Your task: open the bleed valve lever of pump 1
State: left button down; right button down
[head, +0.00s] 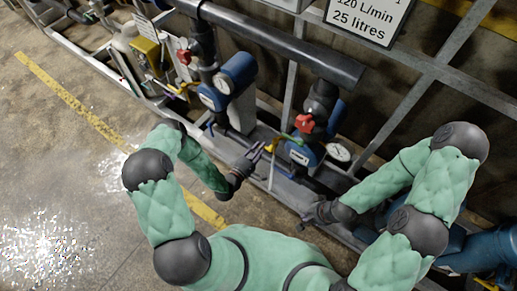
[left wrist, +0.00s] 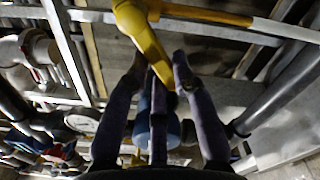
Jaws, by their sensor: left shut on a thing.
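A yellow lever (head: 271,145) sits beside a blue pump (head: 301,154) with a white label too small to read. The lever fills the top middle of the left wrist view (left wrist: 147,42). My left gripper (head: 256,155) is at the lever, its dark fingers closed around the lever's end, which they partly hide. My right gripper (head: 318,213) is low near the frame's front edge, apart from the lever. It is too small and dark to tell its opening.
A red valve handle (head: 304,123) stands above the pump, and a round gauge (head: 340,152) is to its right. A second blue pump (head: 215,96) is further left. Grey rails (head: 290,62) and a dark pipe (head: 285,45) run behind. The floor (head: 60,170) at left is clear.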

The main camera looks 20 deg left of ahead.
pick_arm(q)
jog(key=shift+s+d+f+n+b, duration=0.25)
jog(key=shift+d+f+n+b, duration=0.35)
jog(key=shift+n, duration=1.25)
jog(key=shift+s+d+f+n+b, duration=0.2)
jog(key=shift+d+f+n+b, duration=0.35)
jog(key=shift+n, duration=1.25)
jog(key=shift+s+d+f+n+b, duration=0.3)
jog(key=shift+d+n, duration=0.45)
jog(key=shift+n, duration=1.1)
jog(key=c, duration=1)
grip_release()
jog(key=shift+r, duration=0.1)
jog(key=v, duration=1.2)
jog(key=shift+w, duration=0.1)
